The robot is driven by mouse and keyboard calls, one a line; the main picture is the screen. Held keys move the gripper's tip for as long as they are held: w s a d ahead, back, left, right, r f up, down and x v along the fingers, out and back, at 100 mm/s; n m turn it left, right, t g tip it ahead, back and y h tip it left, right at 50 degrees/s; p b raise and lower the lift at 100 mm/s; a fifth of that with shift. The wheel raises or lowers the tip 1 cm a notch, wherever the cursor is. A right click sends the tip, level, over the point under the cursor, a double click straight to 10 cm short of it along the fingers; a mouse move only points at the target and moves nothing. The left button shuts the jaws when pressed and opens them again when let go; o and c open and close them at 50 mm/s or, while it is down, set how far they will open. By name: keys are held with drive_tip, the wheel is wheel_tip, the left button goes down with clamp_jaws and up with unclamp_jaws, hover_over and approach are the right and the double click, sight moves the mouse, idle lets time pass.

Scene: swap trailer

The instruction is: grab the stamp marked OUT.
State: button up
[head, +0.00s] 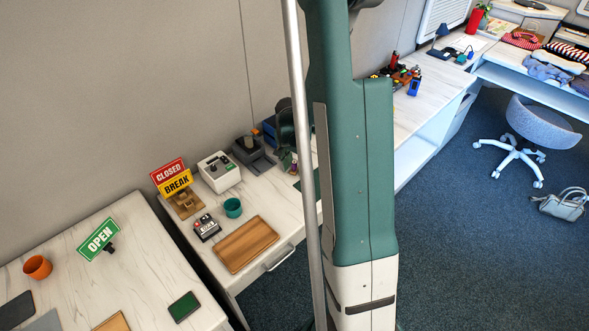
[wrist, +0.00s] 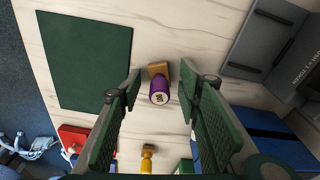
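A stamp with a purple handle (wrist: 159,87) and a wooden block stands on the white marbled desk in the wrist view. Its pale round top has small dark letters that I cannot read surely, so I cannot confirm OUT. My gripper (wrist: 160,79) is open, its two green-padded fingers apart on either side of the purple stamp, touching neither side. In the head view, a small purple spot (head: 293,166) shows beside my arm, which hides most of that area.
A red item (wrist: 74,138), a yellow-handled stamp (wrist: 147,158) and a partly hidden green item (wrist: 186,166) are near the lower edge. A dark green mat (wrist: 82,62) lies left. A grey device (wrist: 262,40) and a blue object (wrist: 262,130) stand right.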

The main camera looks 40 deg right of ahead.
sight(294, 162)
drive_tip(key=c, duration=1)
drive_tip(key=shift+c, duration=0.2)
drive_tip(key=shift+r, duration=0.1)
drive_tip(key=shift+r+p, duration=0.9)
drive_tip(key=shift+r, duration=4.05)
